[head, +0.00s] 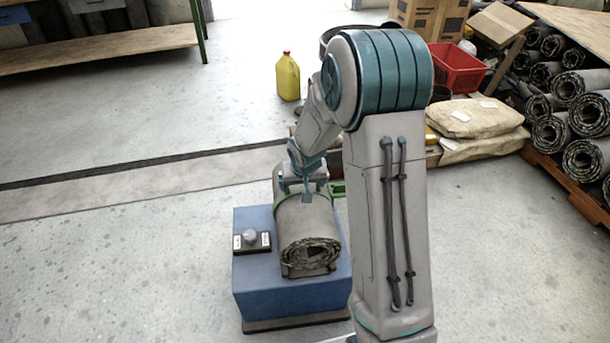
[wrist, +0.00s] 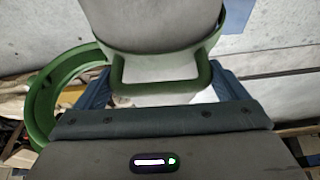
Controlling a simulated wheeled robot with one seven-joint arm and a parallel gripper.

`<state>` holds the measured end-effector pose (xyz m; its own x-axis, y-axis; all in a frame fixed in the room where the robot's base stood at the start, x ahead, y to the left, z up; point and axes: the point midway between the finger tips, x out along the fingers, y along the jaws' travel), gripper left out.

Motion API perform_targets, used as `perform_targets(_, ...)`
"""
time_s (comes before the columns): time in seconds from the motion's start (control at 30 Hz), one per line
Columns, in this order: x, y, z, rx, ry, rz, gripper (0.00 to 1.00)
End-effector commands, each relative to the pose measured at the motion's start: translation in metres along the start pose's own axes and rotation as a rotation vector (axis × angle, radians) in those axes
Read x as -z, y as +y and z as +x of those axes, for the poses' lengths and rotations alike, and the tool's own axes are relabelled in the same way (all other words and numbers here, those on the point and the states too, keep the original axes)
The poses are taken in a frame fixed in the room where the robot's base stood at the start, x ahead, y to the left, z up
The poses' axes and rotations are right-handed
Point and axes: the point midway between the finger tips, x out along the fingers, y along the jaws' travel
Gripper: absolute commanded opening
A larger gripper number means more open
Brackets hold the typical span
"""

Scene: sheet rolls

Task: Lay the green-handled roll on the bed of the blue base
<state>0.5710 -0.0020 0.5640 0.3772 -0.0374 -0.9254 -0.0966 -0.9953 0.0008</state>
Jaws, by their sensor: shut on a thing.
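The grey roll (head: 308,225) has a green band and handle; its spiral end faces the camera. It lies lengthwise over the top of the blue base (head: 290,295), in line with the dark bed (head: 300,272). I cannot tell whether it touches the bed or hangs just above it. My gripper (head: 306,188) is at the roll's far, upper part, shut on the green handle. In the wrist view the green handle (wrist: 160,86) crosses between the fingers, with the grey roll (wrist: 150,40) beyond. The fingertips are partly hidden.
A small dark box with a grey knob (head: 250,239) sits on the base's left side. A green ring (wrist: 55,100) shows in the wrist view. Sacks (head: 475,117), a red crate (head: 457,70) and stacked rolls (head: 575,130) stand at the right. The floor at left is clear.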

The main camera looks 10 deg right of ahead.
Motion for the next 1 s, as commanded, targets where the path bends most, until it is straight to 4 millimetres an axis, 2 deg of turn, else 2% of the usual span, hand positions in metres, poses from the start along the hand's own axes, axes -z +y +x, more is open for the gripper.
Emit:
perform_targets(0.17, 0.001, -0.001, 0.002, 0.001, 0.011, -0.001, 0.52)
perform_targets(0.5, -0.013, -0.001, 0.034, 0.001, 0.01, -0.001, 0.52)
perform_targets(0.97, -0.014, -0.001, 0.038, 0.002, 0.011, -0.001, 0.52)
perform_targets(1.0, -0.018, -0.001, 0.041, 0.0, 0.001, -0.001, 0.96)
